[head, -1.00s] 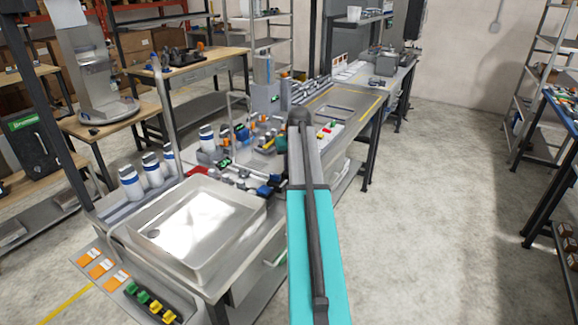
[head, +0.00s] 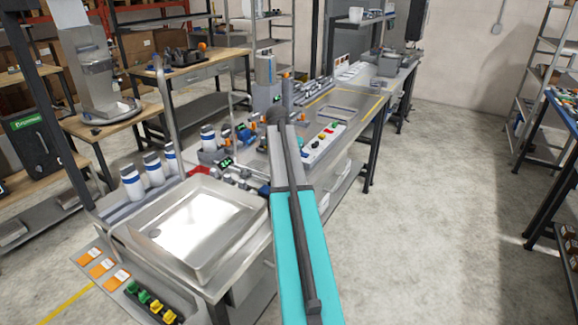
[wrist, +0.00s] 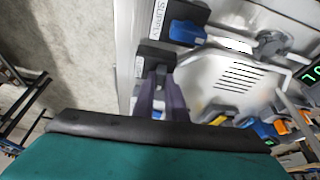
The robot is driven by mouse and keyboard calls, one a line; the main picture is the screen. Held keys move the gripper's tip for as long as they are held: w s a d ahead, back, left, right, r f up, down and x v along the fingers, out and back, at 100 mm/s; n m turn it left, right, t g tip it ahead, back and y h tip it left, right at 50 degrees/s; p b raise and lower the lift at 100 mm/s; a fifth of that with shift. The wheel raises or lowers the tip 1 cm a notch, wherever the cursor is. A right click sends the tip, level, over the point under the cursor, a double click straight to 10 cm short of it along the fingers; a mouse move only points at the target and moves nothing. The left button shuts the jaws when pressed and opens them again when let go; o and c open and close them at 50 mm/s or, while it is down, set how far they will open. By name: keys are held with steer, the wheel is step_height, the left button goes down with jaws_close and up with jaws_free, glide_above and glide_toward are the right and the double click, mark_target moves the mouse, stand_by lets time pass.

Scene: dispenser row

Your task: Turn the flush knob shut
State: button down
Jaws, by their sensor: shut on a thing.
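In the wrist view my gripper (wrist: 160,76) points down at the bench equipment, its two dark fingers close together. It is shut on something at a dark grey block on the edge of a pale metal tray. The held part is hidden between the fingers, so its colour and angle cannot be seen; its place fits the flush knob. In the head view my arm hides the gripper and the held part.
The slotted metal tray (wrist: 222,78) lies right of the fingers, with another blue knob and an orange part (wrist: 263,130) near it. A green-lit display (wrist: 312,75) is at the right edge. In the head view a sink (head: 240,213) stands left of my arm.

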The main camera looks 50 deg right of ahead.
steer(key=shift+s+d+m, duration=0.15)
steer(key=shift+d+m, duration=0.05)
steer(key=shift+m, duration=0.4)
steer(key=c, duration=1.8)
jaws_free()
steer(key=shift+a, duration=0.1)
steer(key=shift+r, duration=0.1)
steer(key=shift+a+r, duration=0.2)
steer(key=shift+r, duration=0.2)
steer(key=b+v, duration=0.2)
steer(key=v, duration=1)
steer(key=shift+r+b, duration=0.4)
steer(key=shift+a, duration=0.1)
